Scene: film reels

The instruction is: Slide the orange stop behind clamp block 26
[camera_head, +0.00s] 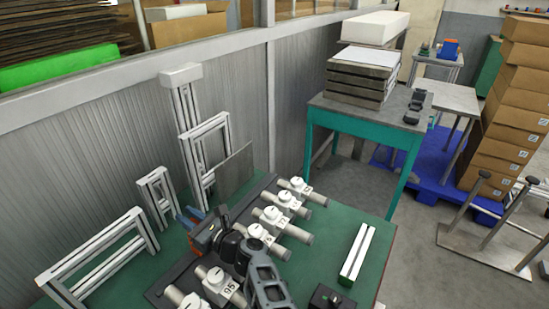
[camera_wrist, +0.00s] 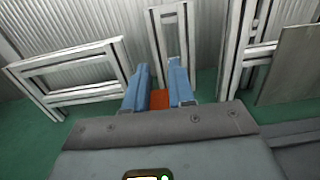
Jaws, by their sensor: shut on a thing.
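My gripper (camera_wrist: 158,72) has two blue fingers, shut on the orange stop (camera_wrist: 160,98), which shows as a small orange-red patch between them. In the head view my gripper (camera_head: 190,217) reaches over the row of clamp blocks to its wall side, and my dark wrist hides part of the row. White clamp blocks with round knobs and grey cylinders stand along a dark rail. One numbered block (camera_head: 217,280) is near my wrist; others (camera_head: 285,198) stand farther along. I cannot read 26 on any block with certainty.
Aluminium frames (camera_head: 100,255) stand on the green table (camera_head: 350,215) against the corrugated wall, close beyond my fingers. A thin grey plate (camera_head: 235,172) stands upright near the rail. A pale bar (camera_head: 356,250) lies right of the row, with free table around it.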

